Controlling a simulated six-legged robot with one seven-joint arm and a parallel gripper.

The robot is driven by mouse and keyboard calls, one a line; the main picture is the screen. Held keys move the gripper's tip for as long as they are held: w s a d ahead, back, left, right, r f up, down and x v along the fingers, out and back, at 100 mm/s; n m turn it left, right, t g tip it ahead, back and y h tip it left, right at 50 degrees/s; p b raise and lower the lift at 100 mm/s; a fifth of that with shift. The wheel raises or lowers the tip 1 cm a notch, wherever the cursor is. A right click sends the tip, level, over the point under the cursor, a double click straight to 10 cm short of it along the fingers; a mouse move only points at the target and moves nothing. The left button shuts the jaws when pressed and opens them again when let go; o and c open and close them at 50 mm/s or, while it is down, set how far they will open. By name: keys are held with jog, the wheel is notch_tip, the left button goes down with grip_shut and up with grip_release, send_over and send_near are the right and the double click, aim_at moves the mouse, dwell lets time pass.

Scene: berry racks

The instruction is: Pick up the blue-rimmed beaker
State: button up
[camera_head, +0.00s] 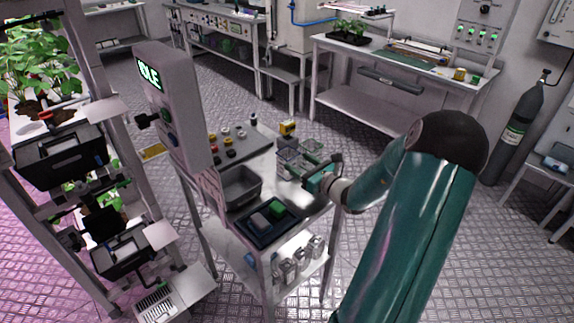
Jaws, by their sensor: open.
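My gripper (320,178) is open at the end of my teal arm, over the right side of a small grey work table (262,160). Clear boxy containers (292,157) stand just left of and behind it, and I see nothing held between the jaws. I cannot make out a blue rim on any vessel at this size, so I cannot tell which one is the blue-rimmed beaker. A small dark bottle-like item (253,120) stands at the table's back edge. Several clear vessels (302,256) stand on the lower shelf.
A grey bin (240,185) and a dark tray (247,229) with a green and a grey block are on the table. A post with a lit display (149,74) rises at its left. Plant racks (88,105) stand left. Open floor (420,240) lies right.

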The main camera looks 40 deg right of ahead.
aim_at(294, 159)
jog(key=w, duration=0.6)
jog(key=shift+a, duration=0.15)
jog(key=c, duration=0.7)
jog(key=shift+r, duration=0.15)
